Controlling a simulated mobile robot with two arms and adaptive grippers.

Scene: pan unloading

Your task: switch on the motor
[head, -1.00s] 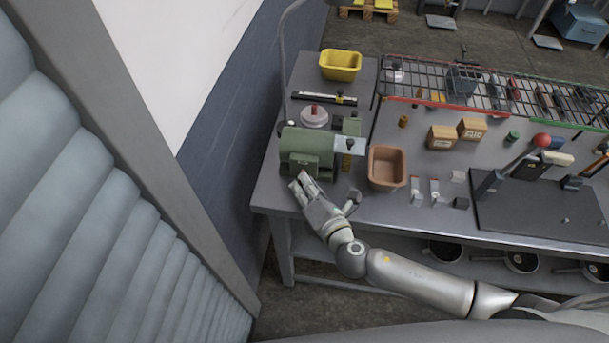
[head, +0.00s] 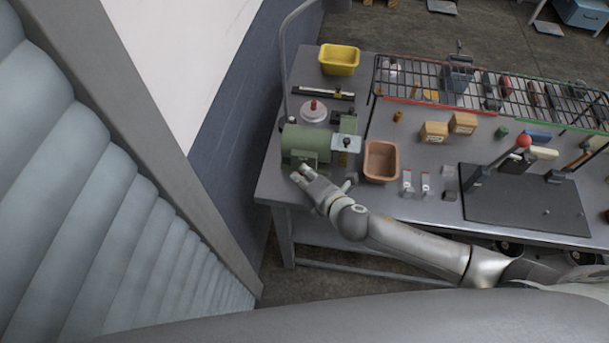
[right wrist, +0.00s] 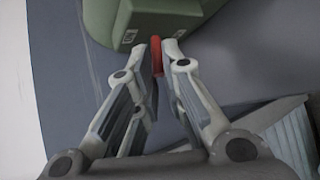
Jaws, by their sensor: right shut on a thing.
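The green motor (head: 308,140) stands at the left end of the workbench. Its green housing also fills the top of the right wrist view (right wrist: 150,18), with small white labels on its face. My right gripper (head: 299,173) is at the motor's front side, by the bench's front edge. In the right wrist view, its fingertips (right wrist: 157,48) are closed on a small red part (right wrist: 157,56) that looks like a switch at the housing's edge. The red part is hidden in the head view. My left gripper is not in view.
The grey workbench (head: 400,209) holds an orange-brown bin (head: 381,162) right of the motor and a yellow bin (head: 339,60) behind it. A wire rack (head: 470,85) and a dark plate with clamps (head: 525,205) are further right. A ribbed wall (head: 100,220) is at left.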

